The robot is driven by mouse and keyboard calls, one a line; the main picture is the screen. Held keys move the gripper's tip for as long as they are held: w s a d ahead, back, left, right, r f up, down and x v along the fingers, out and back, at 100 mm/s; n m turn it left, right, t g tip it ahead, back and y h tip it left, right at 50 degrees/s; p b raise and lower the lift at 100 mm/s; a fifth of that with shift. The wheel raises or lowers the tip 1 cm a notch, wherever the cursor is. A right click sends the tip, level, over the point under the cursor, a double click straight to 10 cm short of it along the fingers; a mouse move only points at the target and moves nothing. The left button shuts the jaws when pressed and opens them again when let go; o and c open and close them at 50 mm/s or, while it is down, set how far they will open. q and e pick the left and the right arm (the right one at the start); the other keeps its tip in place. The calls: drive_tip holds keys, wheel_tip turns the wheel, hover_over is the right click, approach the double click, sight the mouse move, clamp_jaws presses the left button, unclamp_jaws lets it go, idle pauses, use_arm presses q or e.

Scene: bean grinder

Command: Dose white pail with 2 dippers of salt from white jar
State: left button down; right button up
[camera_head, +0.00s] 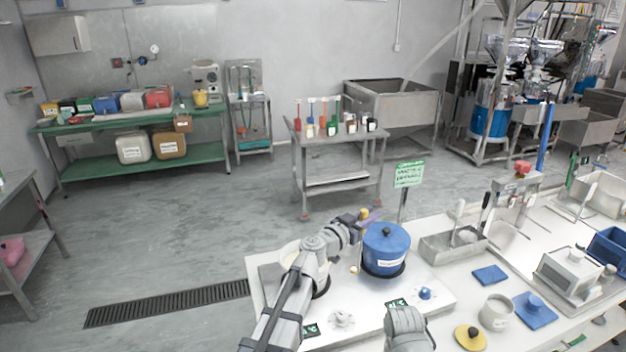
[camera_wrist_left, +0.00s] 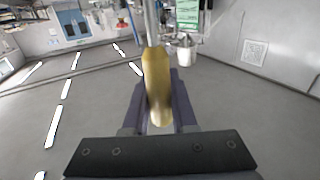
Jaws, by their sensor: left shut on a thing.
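My left gripper (camera_head: 360,222) is shut on the yellow handle of a dipper (camera_wrist_left: 155,80). In the left wrist view the dark fingers (camera_wrist_left: 158,120) close around the handle, and a thin metal rod runs up out of frame; the dipper's bowl is not seen. In the head view the gripper is beside the blue lidded jar (camera_head: 385,248), above the white bench. A whitish jar (camera_head: 292,254), likely the white jar, stands partly hidden behind my left arm; its contents are not visible. A small white pail-like pot (camera_head: 496,311) stands at the right. My right gripper is not seen.
The white bench holds a yellow lid (camera_head: 470,338), a blue mat (camera_head: 535,309), a blue pad (camera_head: 490,275), and a steel tray (camera_head: 452,247) with upright-handled tools. A green sign (camera_head: 408,174) stands behind the blue jar. Open floor lies to the left.

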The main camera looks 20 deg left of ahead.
use_arm(q)
drive_tip(key=w+a+r+n+y+p, duration=0.1)
drive_tip(key=w+a+r, duration=0.1)
drive_tip(key=a, duration=0.6)
drive_tip(key=w+a+r+n+t+y+p, duration=0.1)
drive_tip(key=w+a+r+p, duration=0.1)
drive_tip(key=a, duration=0.7)
drive_tip(key=shift+w+a+r+y, duration=0.15)
drive_tip(key=shift+w+a+y, duration=0.05)
drive_tip(key=shift+w+y, duration=0.2)
drive_tip(key=s+d+f+m+y+b, duration=0.2)
drive_tip(key=s+d+f+m+b, duration=0.1)
drive_tip(key=d+f+m+b, duration=0.7)
drive_tip(key=shift+d+f+m+g+y+b, duration=0.35)
drive_tip(key=shift+d+f+m, duration=1.5)
drive_tip(key=shift+d, duration=1.5)
drive_tip(key=shift+f+n, duration=0.35)
